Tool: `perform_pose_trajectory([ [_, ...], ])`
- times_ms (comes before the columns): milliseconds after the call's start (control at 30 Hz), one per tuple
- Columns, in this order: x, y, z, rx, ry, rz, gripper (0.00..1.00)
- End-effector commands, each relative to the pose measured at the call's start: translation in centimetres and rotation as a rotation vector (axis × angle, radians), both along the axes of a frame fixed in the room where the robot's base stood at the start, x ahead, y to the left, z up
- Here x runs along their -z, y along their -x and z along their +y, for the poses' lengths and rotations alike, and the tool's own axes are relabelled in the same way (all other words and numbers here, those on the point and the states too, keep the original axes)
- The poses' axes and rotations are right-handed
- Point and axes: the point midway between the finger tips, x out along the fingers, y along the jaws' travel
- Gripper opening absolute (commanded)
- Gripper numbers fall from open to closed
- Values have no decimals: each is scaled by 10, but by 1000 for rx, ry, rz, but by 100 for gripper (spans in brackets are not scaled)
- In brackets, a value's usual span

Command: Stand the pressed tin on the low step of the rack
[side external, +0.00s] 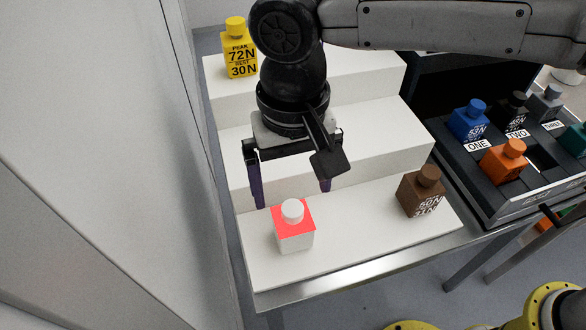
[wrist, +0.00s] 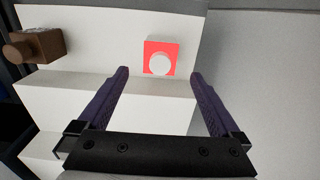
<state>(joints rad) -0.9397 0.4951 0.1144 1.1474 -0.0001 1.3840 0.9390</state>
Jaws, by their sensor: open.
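A white tin with a red top face and a pale round cap (side external: 294,232) stands upright on the low step of the white stepped rack (side external: 350,245). It also shows in the wrist view (wrist: 160,58). No writing shows on its visible faces, and the frames do not show whether it is the pressed tin. My gripper (side external: 291,197) is open and empty, its purple fingers spread wide and pointing down. In the wrist view the tin lies just beyond the fingertips (wrist: 158,73), roughly centred between them, with no visible contact.
A brown tin (side external: 422,192) stands at the right of the low step. A yellow tin (side external: 239,55) marked peak 72N, rest 30N stands on the top step. A dark tray (side external: 485,190) at right holds several coloured tins beside number labels. The middle step (side external: 370,130) holds no tin in view.

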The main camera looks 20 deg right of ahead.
Motion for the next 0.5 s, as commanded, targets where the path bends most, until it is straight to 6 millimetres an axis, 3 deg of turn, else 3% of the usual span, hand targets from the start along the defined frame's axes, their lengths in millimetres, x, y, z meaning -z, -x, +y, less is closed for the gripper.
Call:
perform_pose_trajectory([
  [200, -21, 0, 0, 0, 0, 0, 100],
  [500, -24, 0, -1, 0, 0, 0, 100],
])
